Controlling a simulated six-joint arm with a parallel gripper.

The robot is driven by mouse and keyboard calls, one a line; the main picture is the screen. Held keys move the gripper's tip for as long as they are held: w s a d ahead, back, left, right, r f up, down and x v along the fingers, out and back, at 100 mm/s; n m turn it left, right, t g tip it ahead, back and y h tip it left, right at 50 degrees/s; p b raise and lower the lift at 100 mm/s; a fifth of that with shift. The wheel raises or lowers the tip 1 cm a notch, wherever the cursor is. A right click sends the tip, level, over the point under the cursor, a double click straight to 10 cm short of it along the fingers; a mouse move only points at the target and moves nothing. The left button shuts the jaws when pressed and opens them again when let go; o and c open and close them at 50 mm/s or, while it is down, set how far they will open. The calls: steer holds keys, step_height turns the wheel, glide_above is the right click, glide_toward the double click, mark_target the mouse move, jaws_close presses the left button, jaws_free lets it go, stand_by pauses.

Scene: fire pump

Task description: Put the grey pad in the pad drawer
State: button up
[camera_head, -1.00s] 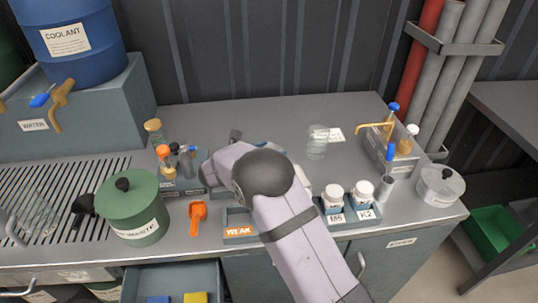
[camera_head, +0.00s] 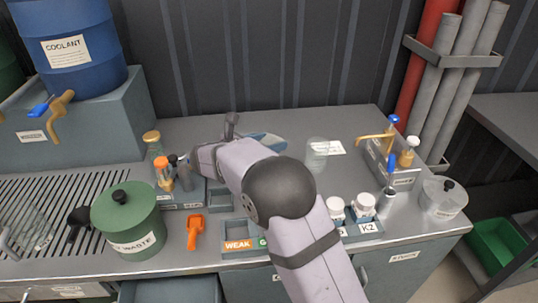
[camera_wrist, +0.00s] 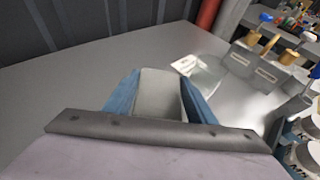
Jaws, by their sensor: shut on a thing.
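The grey pad (camera_wrist: 160,95) is upright between the two blue fingers of my gripper (camera_wrist: 152,98) in the wrist view. The fingers are shut on its sides. In the head view my gripper (camera_head: 264,141) is mostly hidden behind my own arm, above the back middle of the bench; I cannot make out the pad there. An open drawer (camera_head: 168,291) juts from the bench front at the bottom left of the head view. Its inside is mostly cut off by the frame edge, and no label on it can be read.
A green waste pot (camera_head: 128,220), an orange scoop (camera_head: 195,232) and a tray marked WEAK (camera_head: 238,245) stand near the front edge. A clear beaker (camera_head: 316,155) stands right of my gripper. White jars (camera_head: 363,207) stand at the front right.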

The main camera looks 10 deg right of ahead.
mark_target(269, 143)
steer(key=shift+r, duration=0.8)
step_height(269, 143, up, 10)
steer(key=p, duration=1)
steer(key=shift+f, duration=0.2)
step_height(269, 143, down, 9)
steer(key=b, duration=1.1)
steer(key=shift+w+a+r, duration=0.1)
steer(key=f+b, duration=0.1)
steer(key=b, duration=0.2)
steer(key=shift+f, duration=0.2)
steer(key=shift+r, duration=0.35)
steer(key=shift+f+p, duration=0.55)
steer(key=shift+f, duration=4.45)
